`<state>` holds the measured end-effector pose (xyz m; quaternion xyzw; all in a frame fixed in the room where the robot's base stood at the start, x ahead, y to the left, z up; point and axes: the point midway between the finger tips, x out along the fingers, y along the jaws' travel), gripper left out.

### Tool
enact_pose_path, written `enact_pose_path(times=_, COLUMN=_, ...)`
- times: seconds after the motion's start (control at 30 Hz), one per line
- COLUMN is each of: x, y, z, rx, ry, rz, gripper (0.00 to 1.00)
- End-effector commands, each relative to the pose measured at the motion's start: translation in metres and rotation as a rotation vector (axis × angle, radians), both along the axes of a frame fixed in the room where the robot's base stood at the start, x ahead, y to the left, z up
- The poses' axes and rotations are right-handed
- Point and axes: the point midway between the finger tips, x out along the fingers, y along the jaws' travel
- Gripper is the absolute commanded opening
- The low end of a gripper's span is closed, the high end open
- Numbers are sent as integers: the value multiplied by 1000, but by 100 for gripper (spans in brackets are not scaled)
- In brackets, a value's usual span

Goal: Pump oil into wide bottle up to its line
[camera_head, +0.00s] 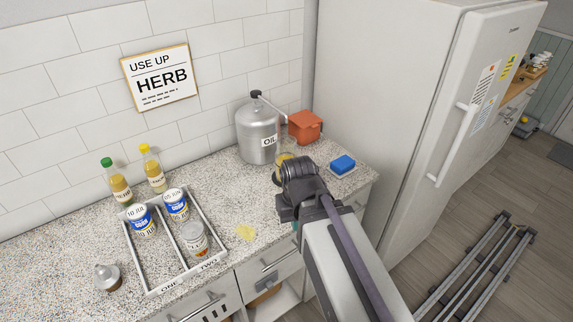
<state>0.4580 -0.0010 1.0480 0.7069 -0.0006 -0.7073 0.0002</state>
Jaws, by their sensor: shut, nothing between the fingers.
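A grey metal oil can (258,140) labelled OIL stands at the back of the counter against the tiled wall. My gripper (293,172) is in front of this vessel, shut and empty. Its fingertips are mostly hidden behind my wrist, so I cannot tell whether it touches anything.
A divided white tray (168,252) holds two blue-white tins and a jar (194,238). Two capped bottles (118,183) (153,171) stand behind it. An orange box (305,126) and blue sponge (342,164) are right of the can. A yellow patch (245,232) lies on the counter. A fridge (390,80) borders the right.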

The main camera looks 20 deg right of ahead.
Motion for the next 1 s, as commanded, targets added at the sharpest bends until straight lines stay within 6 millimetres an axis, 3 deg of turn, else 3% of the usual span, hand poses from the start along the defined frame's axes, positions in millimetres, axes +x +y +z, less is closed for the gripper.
enact_pose_path(times=0.9, x=0, y=0, z=0, rx=0, ry=0, rz=0, gripper=0)
enact_pose_path(times=1.0, x=0, y=-1, z=8, rx=0, ry=0, rz=-2, gripper=0)
